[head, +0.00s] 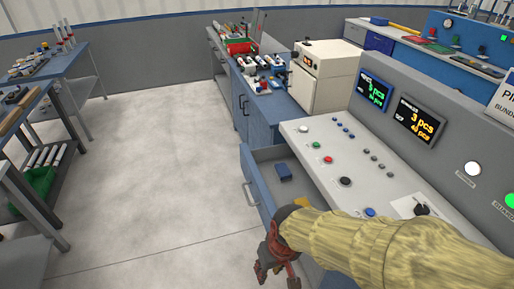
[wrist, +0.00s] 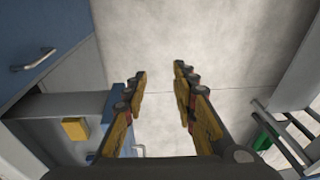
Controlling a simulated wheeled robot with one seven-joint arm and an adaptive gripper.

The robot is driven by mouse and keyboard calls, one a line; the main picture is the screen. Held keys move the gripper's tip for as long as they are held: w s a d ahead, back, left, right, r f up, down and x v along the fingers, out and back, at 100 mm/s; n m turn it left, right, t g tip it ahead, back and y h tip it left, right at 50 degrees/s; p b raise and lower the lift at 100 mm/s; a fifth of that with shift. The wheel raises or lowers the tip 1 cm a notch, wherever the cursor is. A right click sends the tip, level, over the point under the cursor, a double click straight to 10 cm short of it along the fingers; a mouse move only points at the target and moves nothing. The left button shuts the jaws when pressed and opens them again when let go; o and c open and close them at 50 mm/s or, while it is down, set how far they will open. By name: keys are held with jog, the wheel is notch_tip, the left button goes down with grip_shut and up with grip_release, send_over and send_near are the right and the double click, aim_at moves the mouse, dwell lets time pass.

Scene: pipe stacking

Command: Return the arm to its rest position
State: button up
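My arm (head: 390,240) reaches in from the lower right, covered in a yellowish sleeve. My gripper (head: 273,270) hangs at its end, pointing down in front of the open drawer (head: 247,190). In the wrist view my gripper (wrist: 160,75) has its two yellow-and-dark fingers spread apart. Only bare grey floor shows between them, and nothing is held. The drawer's inside and front are to the left of the fingers in the wrist view.
The drawer holds a blue box (head: 285,172) and a yellow block (wrist: 75,128). A sloped control panel (head: 330,150) with buttons and two displays stands on the right. Racks with a green bin (head: 38,185) stand at left. The floor (head: 160,160) between is clear.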

jog(key=s+d+r+m+t, duration=0.2)
jog(key=d+r, duration=0.6)
jog(key=r, duration=0.2)
jog(key=s+d+r+m+t+h, duration=0.1)
jog(key=s+d+r+m+t, duration=0.1)
jog(key=d+r, duration=0.5)
notch_tip(320, 180, up, 3)
jog(key=shift+s+d+f+t+p, duration=0.1)
jog(key=shift+s+d+t+p, duration=0.2)
jog(key=shift+s+d+p, duration=0.1)
jog(key=shift+s+a, duration=0.1)
